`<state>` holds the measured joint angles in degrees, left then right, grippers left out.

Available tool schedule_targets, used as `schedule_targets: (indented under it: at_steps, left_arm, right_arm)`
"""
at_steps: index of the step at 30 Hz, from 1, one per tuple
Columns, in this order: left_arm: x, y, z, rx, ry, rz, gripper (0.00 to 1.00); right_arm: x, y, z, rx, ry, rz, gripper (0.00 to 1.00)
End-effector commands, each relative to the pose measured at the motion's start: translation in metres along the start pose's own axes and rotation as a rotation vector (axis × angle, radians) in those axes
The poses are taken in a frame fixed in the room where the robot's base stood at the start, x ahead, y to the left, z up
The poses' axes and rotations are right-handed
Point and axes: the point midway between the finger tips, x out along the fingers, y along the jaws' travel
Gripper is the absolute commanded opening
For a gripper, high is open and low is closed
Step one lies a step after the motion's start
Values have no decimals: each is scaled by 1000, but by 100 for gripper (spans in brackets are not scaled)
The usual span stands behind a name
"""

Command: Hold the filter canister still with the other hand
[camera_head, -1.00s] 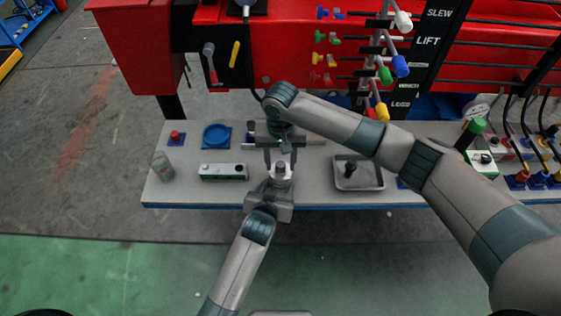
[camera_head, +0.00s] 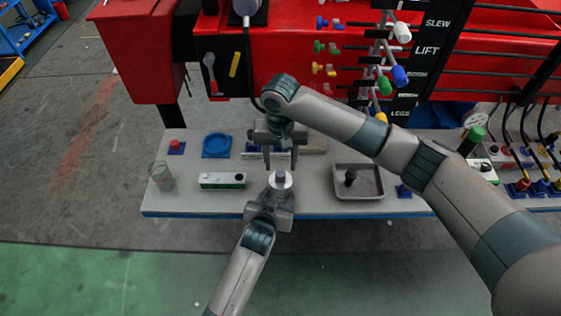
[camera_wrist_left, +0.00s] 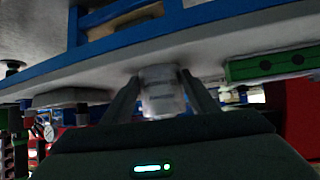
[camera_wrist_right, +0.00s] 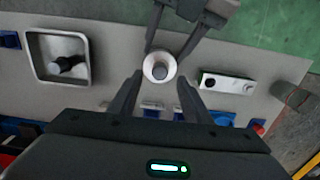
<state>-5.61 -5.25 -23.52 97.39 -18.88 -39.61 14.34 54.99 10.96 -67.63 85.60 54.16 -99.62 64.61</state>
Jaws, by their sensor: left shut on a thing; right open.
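The filter canister (camera_head: 280,180) is a small pale cylinder with a dark centre on top, standing near the front edge of the grey bench. My left gripper (camera_head: 279,190) is shut on it from the front; the canister shows between its fingers in the left wrist view (camera_wrist_left: 162,92). My right gripper (camera_head: 280,158) is open and empty, just behind and above the canister, fingers pointing down.
A grey tray (camera_head: 372,194) with a dark part stands to the right. A red crane panel with levers rises behind.

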Motion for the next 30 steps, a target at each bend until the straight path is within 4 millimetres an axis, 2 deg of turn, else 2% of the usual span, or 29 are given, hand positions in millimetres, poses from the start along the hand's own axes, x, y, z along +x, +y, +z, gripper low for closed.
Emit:
schedule_targets:
  at_steps: [6,11,17,27,30]
  left_arm:
    - [0,0,-1,0,2,0,23]
    - [0,0,-1,0,2,0,23]
    - [0,0,-1,0,2,0,23]
    - [0,0,-1,0,2,0,23]
    - [0,0,-1,0,2,0,23]
  right_arm:
    - [-2,0,0,0,1,-1,44]
    - [-13,0,-1,1,1,-1,44]
    - [-41,-1,-1,-1,3,-2,44]
    - [-99,-1,0,-2,2,-2,44]
    - [-110,-1,0,-1,1,-1,44]
